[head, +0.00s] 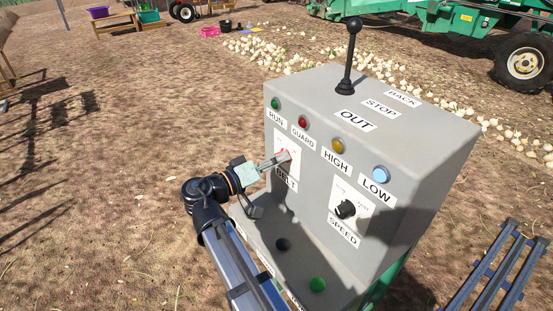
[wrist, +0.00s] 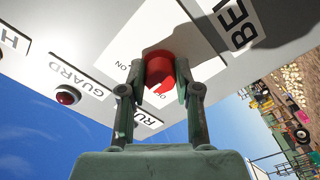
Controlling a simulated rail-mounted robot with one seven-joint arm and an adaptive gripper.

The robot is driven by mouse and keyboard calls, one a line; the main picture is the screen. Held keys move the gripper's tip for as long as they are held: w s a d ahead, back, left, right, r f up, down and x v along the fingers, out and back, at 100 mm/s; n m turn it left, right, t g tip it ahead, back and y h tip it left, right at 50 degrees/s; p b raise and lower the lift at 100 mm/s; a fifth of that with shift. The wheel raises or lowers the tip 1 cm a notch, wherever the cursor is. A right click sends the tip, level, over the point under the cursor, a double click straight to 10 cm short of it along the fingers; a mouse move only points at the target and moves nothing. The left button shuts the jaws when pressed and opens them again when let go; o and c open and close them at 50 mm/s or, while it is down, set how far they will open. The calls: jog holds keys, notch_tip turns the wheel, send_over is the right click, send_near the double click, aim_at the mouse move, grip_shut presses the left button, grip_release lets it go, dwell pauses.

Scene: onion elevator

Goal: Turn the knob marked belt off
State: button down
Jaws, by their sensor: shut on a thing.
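The belt knob is red and round in the wrist view (wrist: 160,68), on a white plate above the BELT label (head: 286,183). ON is printed on the plate beside it, and part of another word shows near my fingers. My gripper (wrist: 158,78) is shut on the knob, one finger on each side of its rim. In the head view my gripper (head: 283,159) reaches the grey control box (head: 420,140) from the left and hides most of the knob. The knob's exact pointing is hard to tell.
A black SPEED knob (head: 345,209) sits to the right on the same face, below several indicator lights. A black lever (head: 350,60) stands on top. A green button (head: 317,284) and a dark button (head: 283,244) are on the ledge below. Open ground lies left.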

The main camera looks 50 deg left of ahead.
jog(key=shift+r+n+p, duration=0.2)
jog(key=shift+n+p, duration=1.8)
jog(key=shift+n, duration=2.1)
jog(key=c, duration=0.8)
grip_release()
jog(key=shift+f, duration=0.1)
jog(key=s, duration=1.2)
jog(key=shift+a, duration=0.35)
